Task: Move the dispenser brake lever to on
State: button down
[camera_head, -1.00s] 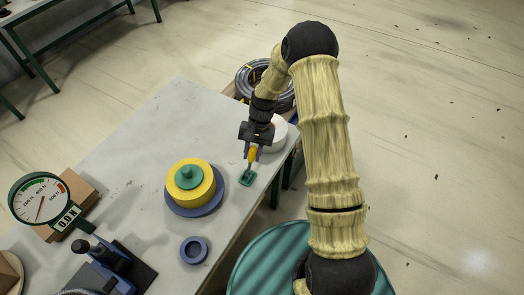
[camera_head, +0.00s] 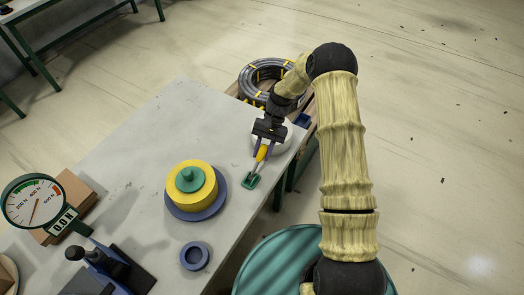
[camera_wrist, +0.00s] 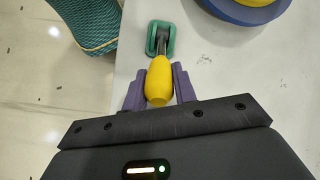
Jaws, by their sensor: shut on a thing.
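The brake lever has a yellow handle (camera_head: 262,153) on a grey stem, rising from a small green base (camera_head: 250,181) on the table near its right edge. My gripper (camera_head: 264,148) is shut on the yellow handle. In the wrist view the purple fingers lie on both sides of the yellow handle (camera_wrist: 159,82), and the green base (camera_wrist: 161,40) is just beyond it. The lever leans away from the base toward my gripper. The dispenser is a yellow drum (camera_head: 190,186) with a green hub on a blue disc, left of the lever. No on or off marking is readable.
A blue ring (camera_head: 195,255) lies in front of the dispenser. A dial gauge (camera_head: 35,201) reading 0.0 N stands at the left, near a dark clamp-like device (camera_head: 105,268). A coiled hose (camera_head: 246,84) lies behind my gripper. A white round thing (camera_head: 258,127) is partly hidden by my gripper.

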jog(key=shift+f, duration=0.1)
jog(key=c, duration=1.1)
grip_release()
jog(key=shift+d, duration=0.1)
jog(key=shift+c, duration=0.2)
jog(key=b+v, duration=0.3)
jog(key=v, duration=1.4)
jog(key=shift+d, duration=0.2)
jog(key=shift+r, duration=0.2)
